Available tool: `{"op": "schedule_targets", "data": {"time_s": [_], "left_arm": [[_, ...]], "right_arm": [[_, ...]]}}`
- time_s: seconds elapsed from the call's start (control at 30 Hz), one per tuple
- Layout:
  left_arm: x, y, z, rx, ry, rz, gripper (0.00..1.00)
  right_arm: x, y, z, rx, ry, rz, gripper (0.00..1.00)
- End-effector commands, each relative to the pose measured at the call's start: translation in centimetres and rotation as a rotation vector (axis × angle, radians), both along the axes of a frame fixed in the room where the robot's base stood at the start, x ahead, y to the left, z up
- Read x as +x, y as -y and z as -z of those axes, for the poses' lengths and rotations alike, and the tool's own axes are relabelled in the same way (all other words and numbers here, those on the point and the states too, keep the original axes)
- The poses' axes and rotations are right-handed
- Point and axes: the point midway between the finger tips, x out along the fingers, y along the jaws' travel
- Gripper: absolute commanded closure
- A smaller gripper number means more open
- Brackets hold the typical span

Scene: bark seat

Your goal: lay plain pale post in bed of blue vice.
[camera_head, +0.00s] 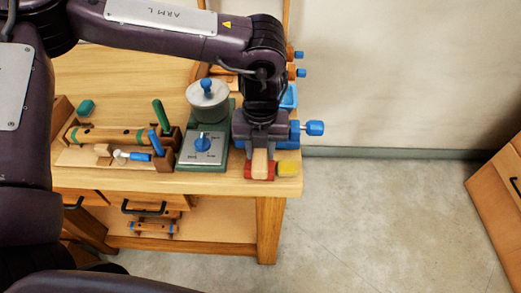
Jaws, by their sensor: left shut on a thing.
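My left gripper (260,145) reaches down over the right end of the workbench and is shut. A pale wooden piece (260,165) shows right at its jaws and looks like the plain pale post; the gripper hides part of it. The blue vice (296,131), with a blue knob (315,128) sticking out to the right, is just behind and right of the gripper, partly covered by it. I cannot tell whether the post touches the vice. My right gripper is out of view.
Red (248,173) and yellow (287,168) parts sit beside the pale piece at the bench's front edge. Open floor (390,210) lies to the right.

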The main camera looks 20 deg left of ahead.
Motion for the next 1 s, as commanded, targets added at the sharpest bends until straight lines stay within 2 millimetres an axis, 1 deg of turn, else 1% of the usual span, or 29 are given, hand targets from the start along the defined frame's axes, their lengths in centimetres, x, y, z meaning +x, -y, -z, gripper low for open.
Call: {"op": "schedule_targets", "data": {"time_s": [0.03, 0.1, 0.37, 0.73, 0.87, 0.9, 1.0], "left_arm": [[0.0, 0.0, 0.6, 0.001, 0.000, 0.000, 0.95], [0.0, 0.0, 1.1, 0.000, 0.001, 0.000, 0.95], [0.0, 0.0, 1.2, -0.001, 0.002, 0.000, 0.95], [0.0, 0.0, 2.3, 0.001, 0.002, -0.001, 0.95], [0.1, 0.0, 2.4, 0.000, 0.003, -0.001, 0.95], [0.0, 0.0, 2.4, 0.001, 0.002, -0.001, 0.65], [0.0, 0.0, 2.4, 0.001, 0.002, -0.001, 0.52]], "right_arm": [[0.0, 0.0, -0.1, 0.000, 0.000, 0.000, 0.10], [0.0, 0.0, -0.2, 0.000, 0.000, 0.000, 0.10], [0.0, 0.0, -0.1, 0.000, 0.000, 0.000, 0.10], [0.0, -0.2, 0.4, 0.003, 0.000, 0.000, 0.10], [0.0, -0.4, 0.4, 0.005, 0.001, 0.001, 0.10], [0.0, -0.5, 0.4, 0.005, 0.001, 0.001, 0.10], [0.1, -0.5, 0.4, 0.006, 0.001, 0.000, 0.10]]}}
